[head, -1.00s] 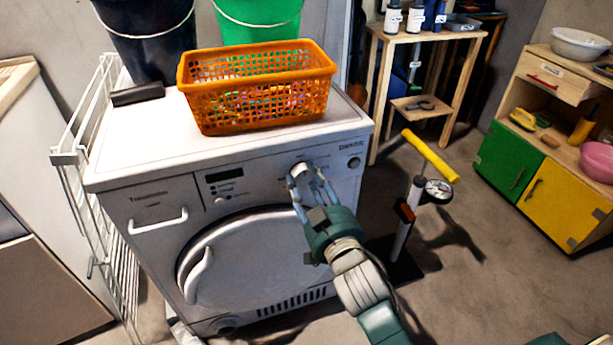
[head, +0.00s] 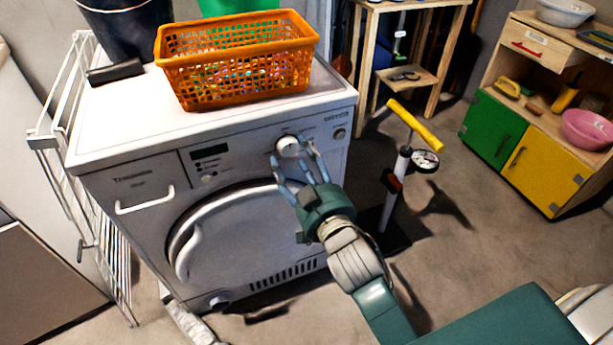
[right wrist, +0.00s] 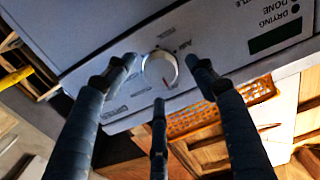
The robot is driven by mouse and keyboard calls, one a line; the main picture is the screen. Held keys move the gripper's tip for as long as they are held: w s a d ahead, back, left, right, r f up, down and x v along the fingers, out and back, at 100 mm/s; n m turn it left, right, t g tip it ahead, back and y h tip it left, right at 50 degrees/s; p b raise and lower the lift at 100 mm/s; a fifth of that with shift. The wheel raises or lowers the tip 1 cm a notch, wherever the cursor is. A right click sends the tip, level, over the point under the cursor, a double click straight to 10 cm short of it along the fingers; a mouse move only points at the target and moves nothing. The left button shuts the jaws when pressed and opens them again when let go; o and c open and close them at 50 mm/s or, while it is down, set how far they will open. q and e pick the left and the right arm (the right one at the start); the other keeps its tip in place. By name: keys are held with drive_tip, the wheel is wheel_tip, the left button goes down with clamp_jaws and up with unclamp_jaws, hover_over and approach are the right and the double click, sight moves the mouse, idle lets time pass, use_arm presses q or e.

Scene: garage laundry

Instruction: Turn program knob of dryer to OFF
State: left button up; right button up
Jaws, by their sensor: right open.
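The white dryer (head: 236,175) stands in the left half of the head view. Its round program knob (head: 289,146) is on the front panel, right of the dark display. In the right wrist view the knob (right wrist: 160,70) shows a red mark on its lower rim; the small lettering around it is not readable. My right gripper (head: 290,151) is open at the knob. In the right wrist view its fingers (right wrist: 160,64) are spread around the knob, one on each side and one below, with visible gaps. I cannot tell whether any finger touches it. My left gripper is not in view.
An orange basket (head: 240,66) and a dark bucket (head: 127,28) stand on the dryer. A white rack (head: 73,150) is at its left. A floor pump with a yellow handle (head: 416,125) stands right of my right arm. The floor farther right is mostly clear.

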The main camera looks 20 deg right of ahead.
drive_tip(key=s, duration=1)
drive_tip(key=shift+s+d, duration=0.15)
drive_tip(key=shift+d, duration=0.05)
